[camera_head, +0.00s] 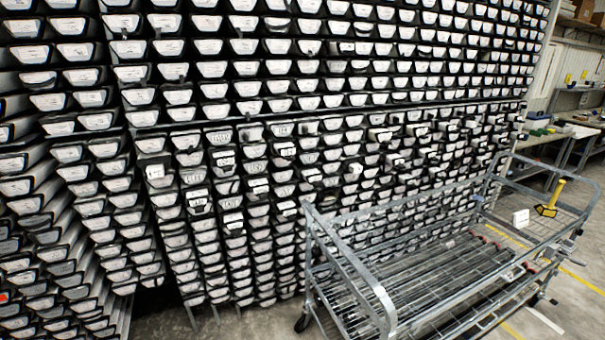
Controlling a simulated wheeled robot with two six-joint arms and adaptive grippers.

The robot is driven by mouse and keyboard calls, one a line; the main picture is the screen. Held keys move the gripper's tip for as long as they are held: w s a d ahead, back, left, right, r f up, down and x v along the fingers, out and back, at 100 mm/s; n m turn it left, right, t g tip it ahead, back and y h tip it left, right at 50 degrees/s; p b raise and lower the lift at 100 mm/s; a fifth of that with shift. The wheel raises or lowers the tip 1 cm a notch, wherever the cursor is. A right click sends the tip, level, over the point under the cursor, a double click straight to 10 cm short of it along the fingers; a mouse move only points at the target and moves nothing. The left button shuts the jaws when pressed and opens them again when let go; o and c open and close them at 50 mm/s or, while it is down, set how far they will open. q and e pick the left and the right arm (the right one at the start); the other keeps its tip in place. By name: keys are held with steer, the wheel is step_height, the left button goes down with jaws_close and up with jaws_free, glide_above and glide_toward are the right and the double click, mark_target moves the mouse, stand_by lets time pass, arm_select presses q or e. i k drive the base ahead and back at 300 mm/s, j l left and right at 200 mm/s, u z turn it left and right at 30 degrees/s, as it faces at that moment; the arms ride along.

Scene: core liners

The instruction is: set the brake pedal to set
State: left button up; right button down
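A grey metal wire cart (385,300) stands in front of the wall of core liners, at the lower right. I cannot make out a brake pedal on it for sure. A dark caster (303,322) shows under its near left corner, and another dark caster (533,299) shows at the right side, too small to tell any pedal or its position. A yellow upright handle with a wide foot (551,198) is at the cart's right end; I cannot tell what it is. Neither of my grippers is in view.
Racks of core liners with white labelled ends (230,95) fill the left and back. A white card (521,218) is at the cart's right end. Workbenches (560,138) stand at the far right. Bare floor with yellow lines (580,280) lies right of the cart.

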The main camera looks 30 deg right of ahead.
mark_target(552, 301)
steer(key=z, duration=2.85)
steer(key=i+l+z, duration=0.15)
steer(key=i+l, duration=0.15)
steer(key=i, duration=0.25)
steer(key=i+l+z, duration=0.15)
steer(key=i, duration=0.4)
steer(key=i+l+z, duration=0.15)
steer(key=i+l, duration=0.15)
steer(key=i, duration=0.25)
steer(key=i+l+z, duration=0.15)
steer(key=i, duration=0.4)
steer(key=i+l+u, duration=0.15)
steer(key=i+u, duration=0.25)
steer(key=i, duration=0.2)
steer(key=i+l+u, duration=0.35)
steer(key=i, duration=0.2)
steer(key=i+l+u, duration=0.7)
steer(key=l+u, duration=0.3)
steer(key=i+l+u, duration=0.15)
steer(key=l+u, duration=0.15)
steer(key=l, duration=0.2)
steer(key=i+l+u, duration=0.1)
steer(key=l+u, duration=0.2)
steer(key=l, duration=0.15)
steer(key=l+u, duration=0.25)
steer(key=l, duration=0.15)
